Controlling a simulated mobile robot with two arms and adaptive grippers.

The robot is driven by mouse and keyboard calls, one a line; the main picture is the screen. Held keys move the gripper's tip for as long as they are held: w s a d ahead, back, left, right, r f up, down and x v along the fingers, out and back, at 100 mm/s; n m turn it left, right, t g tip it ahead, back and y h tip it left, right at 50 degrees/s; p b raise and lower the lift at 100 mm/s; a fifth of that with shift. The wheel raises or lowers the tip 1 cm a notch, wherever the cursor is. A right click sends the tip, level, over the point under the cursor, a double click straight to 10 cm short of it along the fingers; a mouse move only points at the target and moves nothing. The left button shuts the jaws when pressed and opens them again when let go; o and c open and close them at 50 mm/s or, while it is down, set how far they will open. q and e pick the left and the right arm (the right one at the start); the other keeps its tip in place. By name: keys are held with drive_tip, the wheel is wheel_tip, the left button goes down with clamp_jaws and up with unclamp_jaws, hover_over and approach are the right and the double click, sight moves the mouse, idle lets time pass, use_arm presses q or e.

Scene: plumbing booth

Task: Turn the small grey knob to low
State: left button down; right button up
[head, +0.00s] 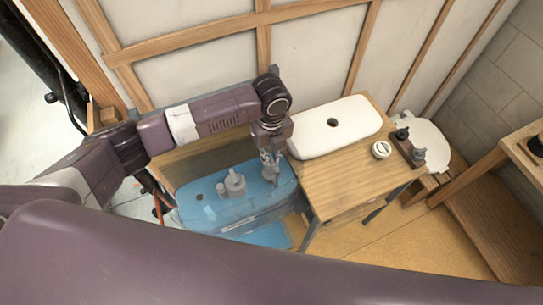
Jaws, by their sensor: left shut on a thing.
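My left gripper (271,172) reaches down over the right end of a clear blue tank (250,212). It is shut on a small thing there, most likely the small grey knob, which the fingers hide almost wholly. Its setting cannot be read. Inside the tank stand a grey fitting with a round top (235,184) and a smaller grey post (220,189), left of the gripper and apart from it. My right gripper is not in view.
A wooden bench (345,180) right of the tank holds a white cistern lid (335,125), a round white dial (381,149) and dark knobs on a block (409,145). A white toilet seat (428,140) lies beyond. A timber-framed wall stands behind.

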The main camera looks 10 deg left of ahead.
use_arm(q)
drive_tip(key=shift+w+r, duration=0.1)
idle(0.4)
drive_tip(key=c, duration=2.3)
unclamp_jaws()
wheel_tip(320, 180, up, 12)
